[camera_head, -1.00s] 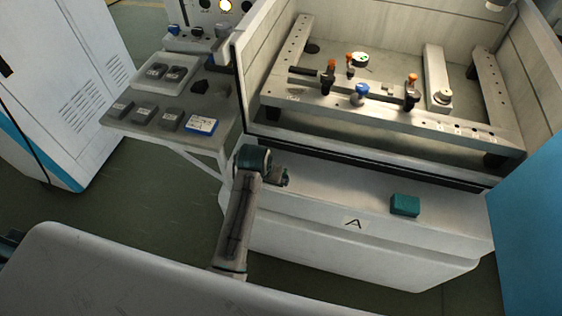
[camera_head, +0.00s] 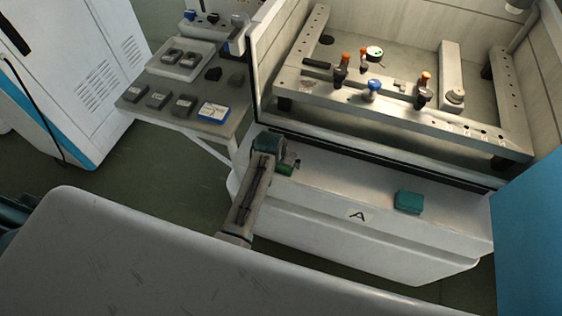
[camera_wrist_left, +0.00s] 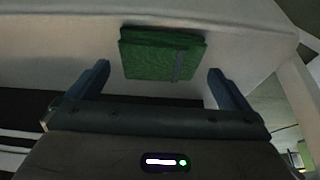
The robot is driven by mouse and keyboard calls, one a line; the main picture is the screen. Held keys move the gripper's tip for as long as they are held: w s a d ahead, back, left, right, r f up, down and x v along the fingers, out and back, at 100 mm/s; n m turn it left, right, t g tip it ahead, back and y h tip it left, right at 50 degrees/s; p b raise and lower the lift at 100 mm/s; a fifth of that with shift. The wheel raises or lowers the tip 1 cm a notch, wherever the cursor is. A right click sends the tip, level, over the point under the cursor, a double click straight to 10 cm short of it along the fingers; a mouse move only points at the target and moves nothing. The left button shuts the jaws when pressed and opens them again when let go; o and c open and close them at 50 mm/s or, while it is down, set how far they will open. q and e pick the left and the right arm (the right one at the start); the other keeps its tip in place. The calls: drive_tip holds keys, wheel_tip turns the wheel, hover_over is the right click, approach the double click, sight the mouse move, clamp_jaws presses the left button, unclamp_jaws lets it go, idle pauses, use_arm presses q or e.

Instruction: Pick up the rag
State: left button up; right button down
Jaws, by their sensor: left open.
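The rag (camera_wrist_left: 160,55) is a folded green cloth with a greyish strip across it, lying on a white surface in the left wrist view. In the head view a green patch that looks like it (camera_head: 285,169) shows at the left end of the white ledge, partly hidden by my arm. My left gripper (camera_wrist_left: 158,70) is open, its two fingers on either side of the rag's near edge. I cannot tell whether they touch it. In the head view the fingers are mostly hidden behind the wrist. My right gripper is not in view.
A teal block (camera_head: 409,202) lies on the white ledge (camera_head: 330,191), right of the label A. Behind is a walled machine bed with a metal frame (camera_head: 420,121) and clamps. A side table (camera_head: 143,112) with small blocks stands left. A light rounded surface fills the front.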

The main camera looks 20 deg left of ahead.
use_arm(q)
drive_tip(key=shift+w+f, duration=0.3)
drive_tip(key=shift+f, duration=0.35)
drive_tip(key=shift+c, duration=0.4)
drive_tip(key=c, duration=0.8)
drive_tip(key=shift+r, duration=0.1)
